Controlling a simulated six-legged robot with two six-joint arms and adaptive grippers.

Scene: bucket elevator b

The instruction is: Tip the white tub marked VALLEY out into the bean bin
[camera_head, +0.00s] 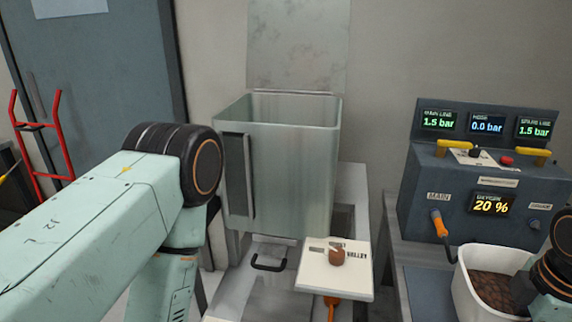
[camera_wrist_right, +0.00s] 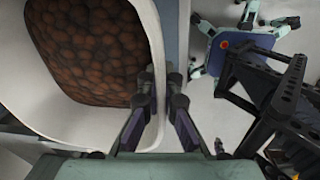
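A white tub (camera_head: 466,284) filled with brown beans stands at the lower right of the head view. It fills the left of the right wrist view (camera_wrist_right: 95,138); no VALLEY marking shows. My right gripper (camera_wrist_right: 161,80) straddles its wall, one finger inside and one outside, and appears closed on it. Whether the tub rests on the bench or is raised is unclear. A tall pale-green bin (camera_head: 285,170) with a raised lid stands mid-view, apparently the bean bin; its inside is mostly hidden. My left arm crosses the left foreground, with its gripper out of view.
A dark control panel (camera_head: 475,230) with gauges, yellow handles and an orange-handled lever stands right of the bin. A pale board (camera_head: 318,270) with a brown knob sits before the bin. A red hand truck (camera_head: 58,140) stands by the blue door (camera_head: 95,90) at left.

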